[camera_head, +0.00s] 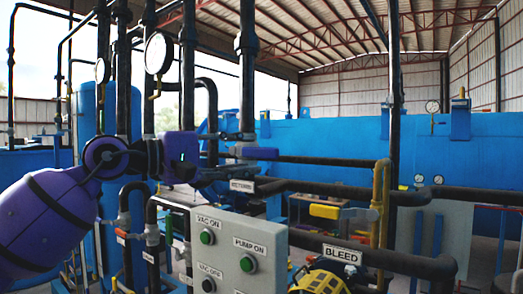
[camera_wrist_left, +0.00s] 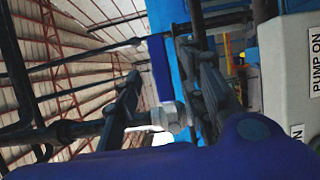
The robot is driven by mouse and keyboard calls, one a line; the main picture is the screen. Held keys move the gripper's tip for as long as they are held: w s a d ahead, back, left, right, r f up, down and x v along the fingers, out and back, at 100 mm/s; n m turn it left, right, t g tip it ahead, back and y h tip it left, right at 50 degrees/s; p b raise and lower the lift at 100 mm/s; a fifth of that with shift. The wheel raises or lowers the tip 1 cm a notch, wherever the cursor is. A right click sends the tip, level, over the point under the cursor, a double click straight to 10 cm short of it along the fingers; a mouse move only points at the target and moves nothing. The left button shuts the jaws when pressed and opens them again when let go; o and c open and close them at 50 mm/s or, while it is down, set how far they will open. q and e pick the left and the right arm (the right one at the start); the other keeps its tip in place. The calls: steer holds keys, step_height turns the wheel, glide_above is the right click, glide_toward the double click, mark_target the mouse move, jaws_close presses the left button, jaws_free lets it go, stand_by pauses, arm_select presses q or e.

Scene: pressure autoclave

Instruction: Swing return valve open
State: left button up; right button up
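A blue valve handle (camera_head: 258,153) lies roughly level on the pipework left of centre in the head view. It is probably the return valve's handle; the nearby label is too small to read surely. My left gripper (camera_head: 243,155) is at this handle, with one finger above it and one below. In the left wrist view the blue handle (camera_wrist_left: 160,68) and a metal valve fitting (camera_wrist_left: 172,116) show between the two spread fingers (camera_wrist_left: 155,75). I cannot tell whether either finger touches the handle. My right gripper is out of view.
A grey control box (camera_head: 232,250) with green buttons stands just below the gripper. A yellow-handled valve (camera_head: 325,211) is to the right, above the BLEED label (camera_head: 342,254). Vertical black pipes and a gauge (camera_head: 158,53) stand close around my left arm.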

mark_target(259, 153)
arm_select(q)
steer(key=p+x, duration=0.1)
steer(key=x, duration=0.3)
steer(key=shift+w+d+r, duration=0.1)
steer(key=shift+w+r, duration=0.05)
steer(key=shift+w, duration=0.05)
steer(key=shift+w+d, duration=0.1)
steer(key=shift+d, duration=0.2)
steer(key=shift+w+d, duration=0.15)
steer(key=shift+w, duration=0.05)
jaws_close()
